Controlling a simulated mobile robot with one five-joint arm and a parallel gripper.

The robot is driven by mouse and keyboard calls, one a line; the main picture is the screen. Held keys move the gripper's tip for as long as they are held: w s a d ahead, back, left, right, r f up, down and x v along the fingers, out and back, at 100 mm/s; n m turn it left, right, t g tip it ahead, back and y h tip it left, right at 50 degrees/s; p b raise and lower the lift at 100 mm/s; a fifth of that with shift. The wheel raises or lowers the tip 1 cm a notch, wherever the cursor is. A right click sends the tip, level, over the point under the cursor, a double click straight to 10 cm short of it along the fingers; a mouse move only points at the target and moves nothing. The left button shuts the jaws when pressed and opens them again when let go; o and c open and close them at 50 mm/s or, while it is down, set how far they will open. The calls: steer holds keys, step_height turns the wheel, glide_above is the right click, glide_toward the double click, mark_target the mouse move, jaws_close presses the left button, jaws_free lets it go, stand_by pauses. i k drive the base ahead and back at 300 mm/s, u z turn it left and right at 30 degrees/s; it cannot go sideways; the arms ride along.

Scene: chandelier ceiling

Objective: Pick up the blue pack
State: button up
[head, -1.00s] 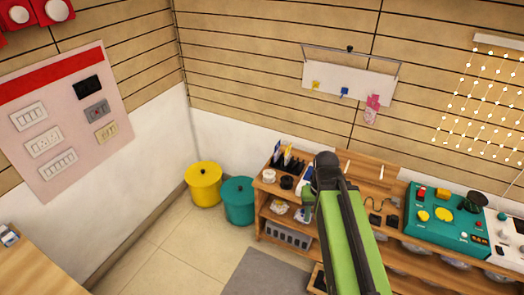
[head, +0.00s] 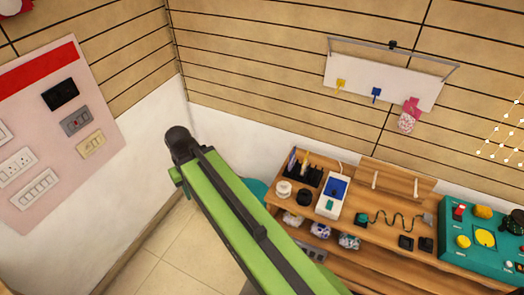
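I cannot tell for sure which thing is the blue pack. Small clear packs lie on the shelf below the wooden bench top, and one pack (head: 320,230) looks bluish; they are too small to make out well. On the bench top stands a white device with a blue face (head: 337,189). My green arm crosses the head view from the bottom centre to a dark joint at upper left, left of the bench. My gripper's fingers do not show.
The wooden bench (head: 390,190) stands against the back wall. It carries a black rack (head: 303,172), a black wavy cable (head: 395,219) and a teal control panel (head: 478,238). A teal bin (head: 257,189) is partly behind my arm. Tiled floor (head: 165,245) is clear at left.

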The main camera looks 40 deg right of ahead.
mark_target(293, 156)
steer(key=u, duration=0.05)
steer(key=i, duration=1.25)
steer(key=z, duration=0.35)
